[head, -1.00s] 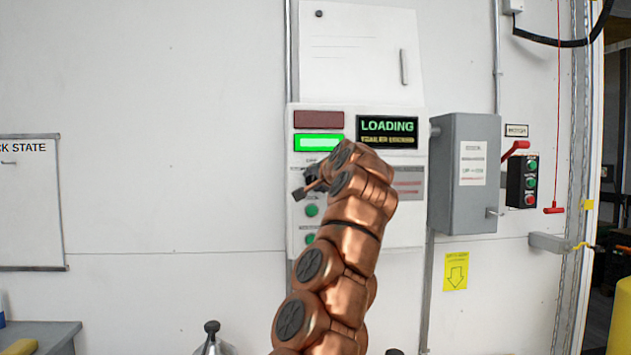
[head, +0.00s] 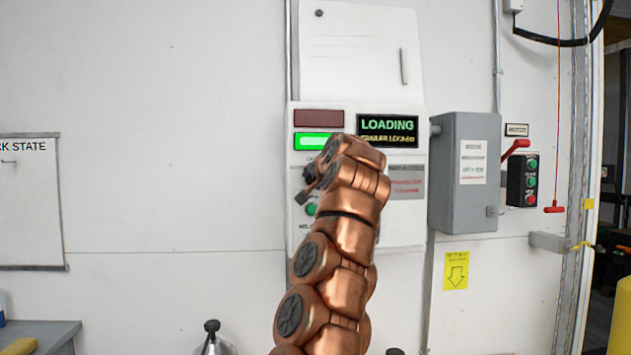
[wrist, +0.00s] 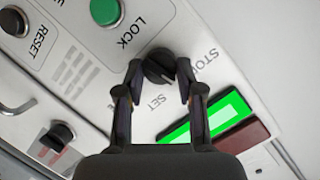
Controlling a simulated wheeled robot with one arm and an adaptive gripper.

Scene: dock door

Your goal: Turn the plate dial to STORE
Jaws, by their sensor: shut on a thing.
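The plate dial is a black knob (wrist: 159,66) on the white control plate (wrist: 92,88), seen in the wrist view. The words STORE and SET are printed beside it, partly covered by my fingers. My gripper (wrist: 160,74) has one finger on each side of the knob and is shut on it. I cannot tell which word the dial points to. In the head view my gripper (head: 307,187) is at the left part of the control panel (head: 405,225), and my wrist hides most of the dial.
A green LOCK button (wrist: 105,12), a RESET button (wrist: 13,20) and another black knob (wrist: 58,135) are near. A lit green lamp (head: 312,141) is above the dial. The display (head: 387,131) reads LOADING. A grey box (head: 465,172) stands out to the right.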

